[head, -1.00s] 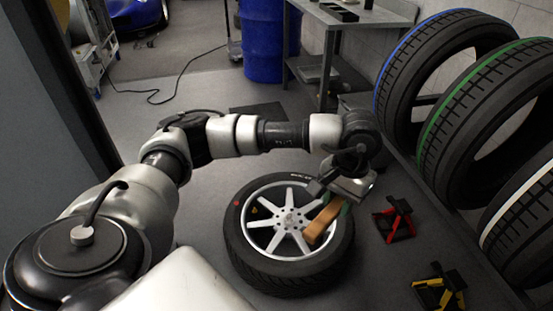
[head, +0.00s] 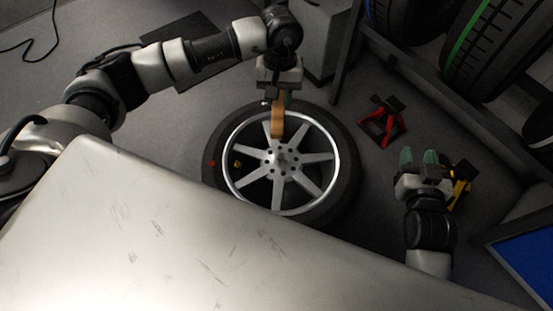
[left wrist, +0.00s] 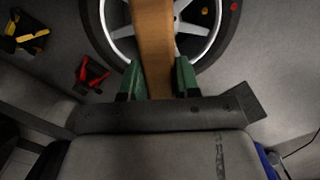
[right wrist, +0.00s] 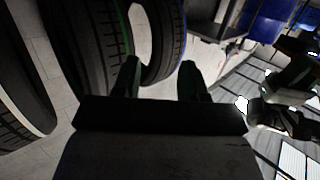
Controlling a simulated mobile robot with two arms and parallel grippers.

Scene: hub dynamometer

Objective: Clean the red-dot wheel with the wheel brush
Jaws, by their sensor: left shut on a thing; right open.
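The red-dot wheel (head: 316,158) lies flat on the floor, a black tyre with silver spokes. Its red dot (head: 212,163) is at the left of the tyre, with a yellow mark beside it. My left gripper (head: 279,93) is shut on the wooden wheel brush (head: 277,122), over the wheel's far part. In the left wrist view the brush (left wrist: 153,45) sits between the green fingers (left wrist: 158,80) and covers part of the rim; its bristles do not show, and contact with the wheel cannot be told. My right gripper (head: 419,157) is open and empty, right of the wheel.
A red jack stand (head: 382,121) is right of the wheel. A yellow stand (head: 461,182) is partly behind my right gripper. Large tyres (head: 497,45) stand at the upper right. A blue-topped thing (head: 527,262) is at the lower right. Floor left of the wheel is clear.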

